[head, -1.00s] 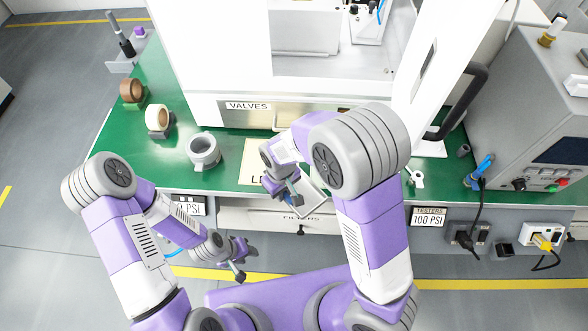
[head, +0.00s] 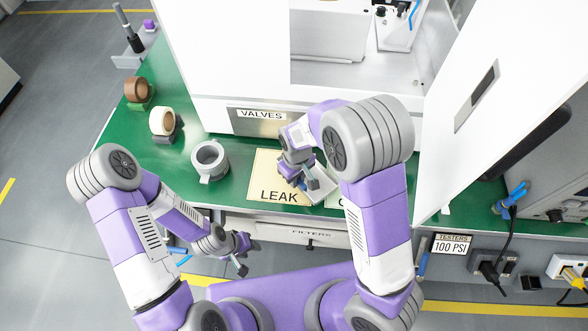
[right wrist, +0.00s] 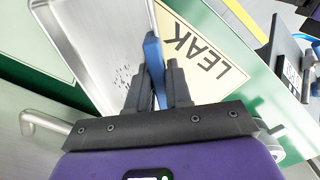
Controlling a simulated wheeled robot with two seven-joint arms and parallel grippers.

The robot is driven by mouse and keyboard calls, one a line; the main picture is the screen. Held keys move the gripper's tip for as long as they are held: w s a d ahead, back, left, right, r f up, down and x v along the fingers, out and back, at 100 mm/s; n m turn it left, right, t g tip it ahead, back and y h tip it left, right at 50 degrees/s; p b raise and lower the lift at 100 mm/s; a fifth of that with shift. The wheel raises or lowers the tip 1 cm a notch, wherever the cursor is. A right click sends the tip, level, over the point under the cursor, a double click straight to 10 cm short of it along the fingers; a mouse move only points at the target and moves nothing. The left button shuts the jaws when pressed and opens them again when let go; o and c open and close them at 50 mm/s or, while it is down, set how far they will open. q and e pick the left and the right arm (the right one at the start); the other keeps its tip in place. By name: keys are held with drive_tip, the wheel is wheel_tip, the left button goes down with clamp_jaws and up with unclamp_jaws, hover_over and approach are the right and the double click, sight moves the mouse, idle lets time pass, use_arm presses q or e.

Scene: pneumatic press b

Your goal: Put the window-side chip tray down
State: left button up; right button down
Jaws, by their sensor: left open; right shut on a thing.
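My right gripper (head: 302,184) is over the front of the green bench, at the right side of the yellow LEAK card (head: 266,185). It is shut on the rim of a shallow metal chip tray (right wrist: 85,40) with dark specks inside. Most of the tray is hidden by my arm in the head view, where a light part shows (head: 323,192). A blue strip shows between the fingertips (right wrist: 160,85) in the right wrist view. I cannot tell whether the tray touches the bench. My left gripper (head: 243,256) is open and empty, in front of the bench.
A grey mug (head: 209,161) and tape rolls (head: 162,121) stand left on the bench (head: 115,135). The white press cabinet (head: 240,60) stands behind, its door (head: 478,110) projecting at right. Drawers labelled VALVES (head: 258,121) and FILTERS (head: 308,236) are nearby.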

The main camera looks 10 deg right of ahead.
drive_tip(key=shift+w+d+r, duration=0.1)
drive_tip(key=shift+w+d, duration=0.05)
drive_tip(key=shift+w, duration=0.1)
drive_tip(key=f+b, duration=0.1)
drive_tip(key=w+f+b, duration=0.1)
drive_tip(key=f, duration=0.1)
drive_tip(key=shift+w+d+b, duration=0.1)
drive_tip(key=shift+b, duration=0.25)
drive_tip(key=shift+f+b, duration=0.35)
drive_tip(key=shift+b, duration=0.05)
drive_tip(key=c, duration=1)
unclamp_jaws()
drive_tip(key=shift+f, duration=0.1)
drive_tip(key=shift+c, duration=0.2)
wheel_tip(320, 180, up, 12)
drive_tip(key=p, duration=0.4)
